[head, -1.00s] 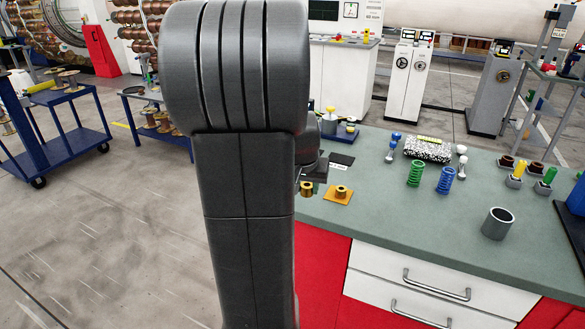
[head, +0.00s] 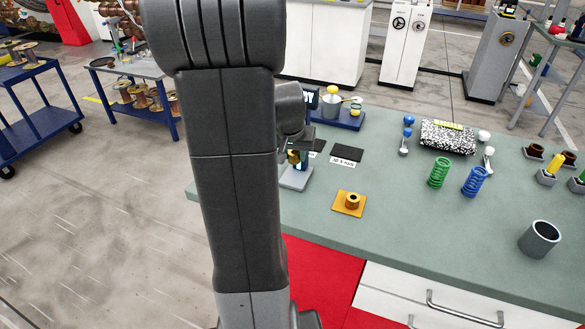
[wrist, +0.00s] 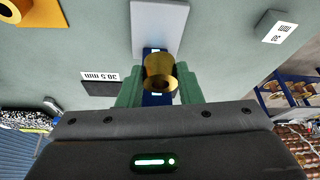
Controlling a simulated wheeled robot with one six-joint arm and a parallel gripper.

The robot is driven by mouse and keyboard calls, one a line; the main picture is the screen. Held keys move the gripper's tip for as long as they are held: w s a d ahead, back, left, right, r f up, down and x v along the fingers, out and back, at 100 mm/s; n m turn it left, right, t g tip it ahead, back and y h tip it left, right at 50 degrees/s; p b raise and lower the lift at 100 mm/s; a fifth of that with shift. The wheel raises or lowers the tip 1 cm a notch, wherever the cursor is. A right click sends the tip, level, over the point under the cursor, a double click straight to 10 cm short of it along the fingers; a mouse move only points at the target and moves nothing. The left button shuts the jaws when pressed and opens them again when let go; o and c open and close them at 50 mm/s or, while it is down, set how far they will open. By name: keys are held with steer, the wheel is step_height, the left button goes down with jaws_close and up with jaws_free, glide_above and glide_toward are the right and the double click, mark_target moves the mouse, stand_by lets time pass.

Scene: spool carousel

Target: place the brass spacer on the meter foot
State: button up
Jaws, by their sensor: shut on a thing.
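The brass spacer (wrist: 158,74) is held between the green-tipped fingers of my gripper (wrist: 158,88). In the head view the spacer (head: 293,157) shows small beside my arm, with my gripper (head: 299,142) partly hidden. A pale grey plate with a blue part, apparently the meter foot (head: 296,180), lies just below it near the bench's left edge. The plate also shows in the wrist view (wrist: 160,22), beyond the spacer. I cannot tell whether the spacer touches it.
A second brass piece (head: 352,199) sits on an orange plate (head: 340,209). Dark pads, one by a 30.5 mm label (head: 346,161), lie behind. A blue tray (head: 351,121), green spring (head: 438,172) and blue spring (head: 475,181) stand farther back and right. The front bench middle is clear.

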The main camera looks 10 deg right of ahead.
mark_target(295, 176)
steer(key=shift+f, duration=3)
steer(key=shift+f, duration=0.15)
steer(key=o, duration=1.1)
steer(key=shift+c, duration=0.2)
steer(key=shift+s+a+r, duration=0.1)
steer(key=shift+r, duration=0.55)
steer(key=v, duration=1.1)
steer(key=shift+s, duration=0.2)
